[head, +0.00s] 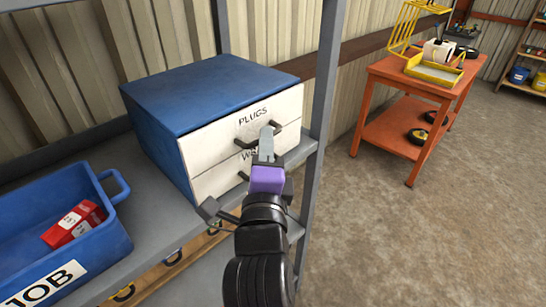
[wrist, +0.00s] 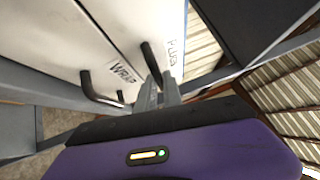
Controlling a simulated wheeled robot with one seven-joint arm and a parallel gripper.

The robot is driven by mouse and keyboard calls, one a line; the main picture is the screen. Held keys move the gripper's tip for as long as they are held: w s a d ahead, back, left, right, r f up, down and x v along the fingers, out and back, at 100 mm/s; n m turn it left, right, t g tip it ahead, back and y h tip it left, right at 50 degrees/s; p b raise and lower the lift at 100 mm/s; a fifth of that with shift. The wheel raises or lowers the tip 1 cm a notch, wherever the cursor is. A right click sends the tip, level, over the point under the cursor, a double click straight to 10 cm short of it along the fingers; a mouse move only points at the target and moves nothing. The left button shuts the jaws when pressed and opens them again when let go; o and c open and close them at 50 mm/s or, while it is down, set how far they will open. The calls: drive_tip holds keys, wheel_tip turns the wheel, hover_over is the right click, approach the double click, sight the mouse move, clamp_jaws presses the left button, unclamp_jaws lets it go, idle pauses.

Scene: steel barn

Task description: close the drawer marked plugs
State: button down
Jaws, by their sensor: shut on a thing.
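The drawer marked PLUGS (head: 215,145) is the upper white drawer of a blue cabinet (head: 205,88). Its front looks about flush with the cabinet's edge; a small gap cannot be told. Its dark bar handle (head: 243,144) sits below the label. My gripper (head: 267,140) is in front of it, with its fingers shut on the handle and hiding the handle's middle. In the wrist view, the fingers (wrist: 160,90) reach the handle (wrist: 151,62) beside the PLUGS lettering (wrist: 172,48).
A lower drawer (head: 210,182), its label partly hidden, has its own handle (wrist: 98,92). The cabinet stands on a grey shelf with a post (head: 322,95) close at right. A blue JOB crate (head: 105,245) holds a red item (head: 75,224). An orange table (head: 425,75) stands beyond open floor.

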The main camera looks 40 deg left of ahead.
drive_tip(key=shift+a, duration=0.2)
drive_tip(key=c, duration=1.5)
unclamp_jaws()
drive_tip(key=shift+a+f, duration=0.1)
drive_tip(key=b+v, duration=0.1)
drive_tip(key=v, duration=0.7)
drive_tip(key=shift+b, duration=0.35)
drive_tip(key=shift+w, duration=0.1)
